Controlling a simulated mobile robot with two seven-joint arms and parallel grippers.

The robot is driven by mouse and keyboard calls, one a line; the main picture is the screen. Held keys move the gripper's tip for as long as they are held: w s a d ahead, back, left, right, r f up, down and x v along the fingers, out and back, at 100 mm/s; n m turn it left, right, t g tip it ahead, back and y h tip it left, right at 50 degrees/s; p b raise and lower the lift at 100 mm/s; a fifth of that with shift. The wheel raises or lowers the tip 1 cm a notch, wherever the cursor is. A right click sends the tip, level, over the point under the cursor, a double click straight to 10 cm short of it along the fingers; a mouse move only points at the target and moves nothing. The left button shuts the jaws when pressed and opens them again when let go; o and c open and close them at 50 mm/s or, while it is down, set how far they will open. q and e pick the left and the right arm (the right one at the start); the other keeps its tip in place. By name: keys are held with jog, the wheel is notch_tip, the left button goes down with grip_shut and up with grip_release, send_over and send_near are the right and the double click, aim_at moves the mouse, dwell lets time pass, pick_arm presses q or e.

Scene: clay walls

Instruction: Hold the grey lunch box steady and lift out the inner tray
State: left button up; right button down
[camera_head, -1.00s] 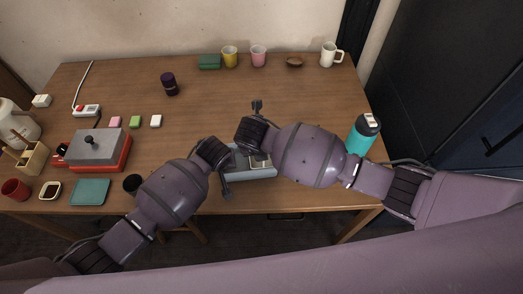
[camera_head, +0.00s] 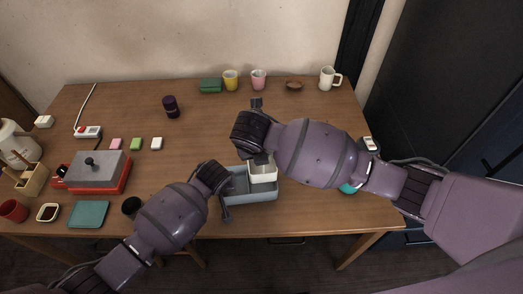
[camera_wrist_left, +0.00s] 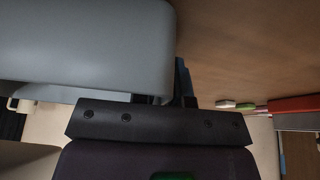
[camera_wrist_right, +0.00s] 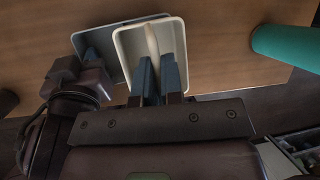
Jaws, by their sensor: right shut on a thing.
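The grey lunch box (camera_head: 252,197) stands near the table's front edge, open at the top. The white inner tray (camera_head: 262,178) is raised over its right part, and the box's left part is uncovered. My right gripper (camera_wrist_right: 159,80) is shut on the tray's middle divider. In the right wrist view the tray (camera_wrist_right: 122,48) overlaps the box (camera_wrist_right: 90,43). My left gripper (camera_head: 226,196) is at the box's left end. In the left wrist view the box (camera_wrist_left: 80,40) hides part of the left fingers, so their grip is unclear.
A teal bottle (camera_wrist_right: 285,46) stands to the right, mostly behind my right arm in the head view. A dark cup (camera_head: 131,206) is near my left arm. A grey and red appliance (camera_head: 95,170) stands left.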

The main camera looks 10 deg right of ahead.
pick_arm(q)
jog(key=o, duration=0.3)
jog(key=v, duration=1.2)
jog(key=shift+s+f, duration=0.1)
pick_arm(e)
jog(key=shift+d, duration=0.1)
